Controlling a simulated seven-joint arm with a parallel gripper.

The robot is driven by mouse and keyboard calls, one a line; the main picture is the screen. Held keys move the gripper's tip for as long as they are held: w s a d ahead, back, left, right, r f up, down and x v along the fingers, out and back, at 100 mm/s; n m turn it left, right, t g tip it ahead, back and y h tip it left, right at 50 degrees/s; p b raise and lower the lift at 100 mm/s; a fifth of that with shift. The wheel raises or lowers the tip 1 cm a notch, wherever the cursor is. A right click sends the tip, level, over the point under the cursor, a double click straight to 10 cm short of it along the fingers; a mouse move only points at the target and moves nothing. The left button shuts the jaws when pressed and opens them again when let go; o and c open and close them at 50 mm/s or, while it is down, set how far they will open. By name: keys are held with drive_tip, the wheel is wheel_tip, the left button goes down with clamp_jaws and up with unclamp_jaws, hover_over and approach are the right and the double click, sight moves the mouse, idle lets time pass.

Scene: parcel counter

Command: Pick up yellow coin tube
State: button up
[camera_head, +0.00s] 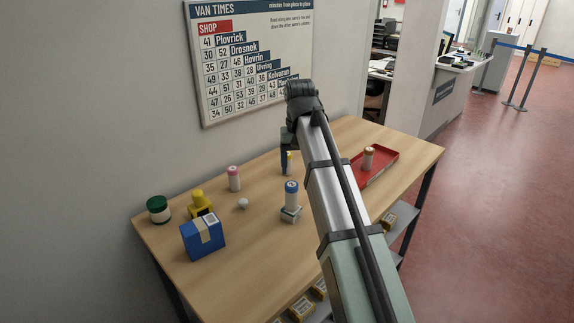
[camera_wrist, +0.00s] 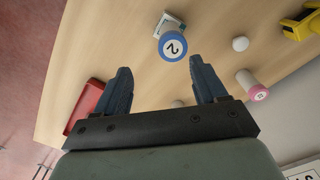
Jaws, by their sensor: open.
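The yellow coin tube (camera_head: 290,156) is a small upright tube with a yellow top on the wooden table, partly hidden by my gripper's finger in the head view. My gripper (camera_head: 286,168) is right beside it in that view; I cannot tell the exact gap. In the wrist view my gripper (camera_wrist: 161,64) has its two dark blue fingers wide apart, with nothing held between them. A small pale bit (camera_wrist: 176,103) shows at the palm's edge between the fingers; I cannot tell whether it is the yellow tube.
A blue-topped tube (camera_head: 291,190) stands on a small grey block. A pink-topped tube (camera_head: 234,178), white ball (camera_head: 243,203), yellow object (camera_head: 199,203), green jar (camera_head: 158,210) and blue box (camera_head: 203,236) are left. A red tray (camera_head: 381,166) holds another tube (camera_head: 368,160).

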drive_tip(key=w+d+f, duration=0.2)
drive_tip(key=w, duration=0.1)
drive_tip(key=n+t+y, duration=0.2)
drive_tip(key=n+t, duration=0.2)
approach(289, 156)
drive_tip(key=x, duration=0.9)
drive_tip(key=shift+w, duration=0.1)
drive_tip(key=shift+w+x, duration=0.1)
drive_tip(key=shift+x, duration=1.2)
drive_tip(key=shift+w+x, duration=0.15)
drive_tip(key=shift+x, duration=1.15)
drive_tip(key=shift+r, duration=0.1)
drive_tip(key=shift+c, duration=0.3)
drive_tip(key=c, duration=1.1)
